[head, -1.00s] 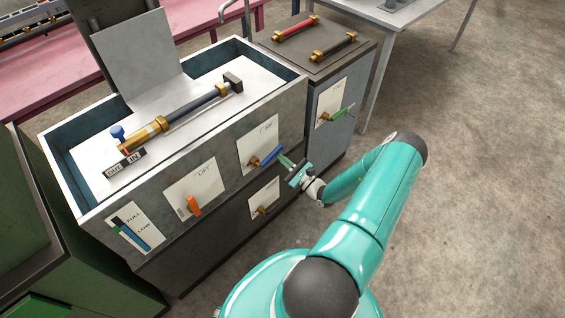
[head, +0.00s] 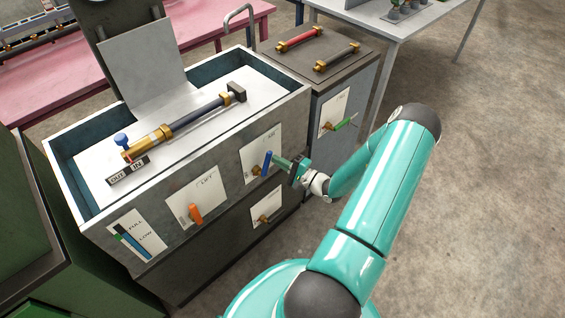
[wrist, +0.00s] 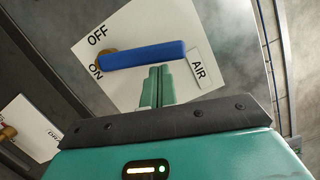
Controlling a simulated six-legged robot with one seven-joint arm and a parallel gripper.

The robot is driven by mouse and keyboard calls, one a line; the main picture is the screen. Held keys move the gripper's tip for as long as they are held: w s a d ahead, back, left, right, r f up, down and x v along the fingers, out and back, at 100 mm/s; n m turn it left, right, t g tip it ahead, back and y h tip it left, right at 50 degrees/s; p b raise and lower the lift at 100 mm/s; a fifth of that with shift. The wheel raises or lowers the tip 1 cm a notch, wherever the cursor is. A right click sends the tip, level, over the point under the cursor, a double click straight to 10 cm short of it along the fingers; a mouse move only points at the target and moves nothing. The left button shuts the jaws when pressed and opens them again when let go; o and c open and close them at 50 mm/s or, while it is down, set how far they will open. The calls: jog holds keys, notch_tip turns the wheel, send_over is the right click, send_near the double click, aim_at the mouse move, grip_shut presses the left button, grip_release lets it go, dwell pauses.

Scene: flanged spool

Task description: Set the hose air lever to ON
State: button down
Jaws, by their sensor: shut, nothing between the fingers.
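The blue lever (head: 267,163) sits on a white plate (head: 250,177) on the front of the grey tank. In the wrist view the blue lever (wrist: 145,55) lies across the plate, marked OFF, ON and AIR. Its brass pivot (wrist: 106,60) is at the left, beside ON; OFF is above. The handle extends rightward toward AIR. My gripper (head: 277,160) is at the lever's right side in the head view. In the wrist view my gripper's shut, empty fingertips (wrist: 160,72) are just below the handle's middle, very close; contact is unclear.
An orange LIFT lever (head: 195,213) and a FULL/LOW gauge (head: 134,243) are left on the tank front. A brass valve (head: 264,218) is below. A green lever (head: 344,124) is on the right cabinet. Open floor (head: 480,200) lies to the right.

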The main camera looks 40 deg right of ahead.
jog(key=shift+a+r+n+g, duration=0.2)
jog(key=shift+a+r+n, duration=0.15)
jog(key=shift+a+n, duration=0.25)
jog(key=shift+a+r+n+g, duration=0.2)
jog(key=shift+a+r+n, duration=0.1)
jog(key=shift+a+n, duration=0.3)
jog(key=shift+d, duration=0.55)
jog(key=s+d, duration=0.5)
jog(key=s, duration=0.4)
jog(key=shift+s+d, duration=0.3)
jog(key=shift+s, duration=0.05)
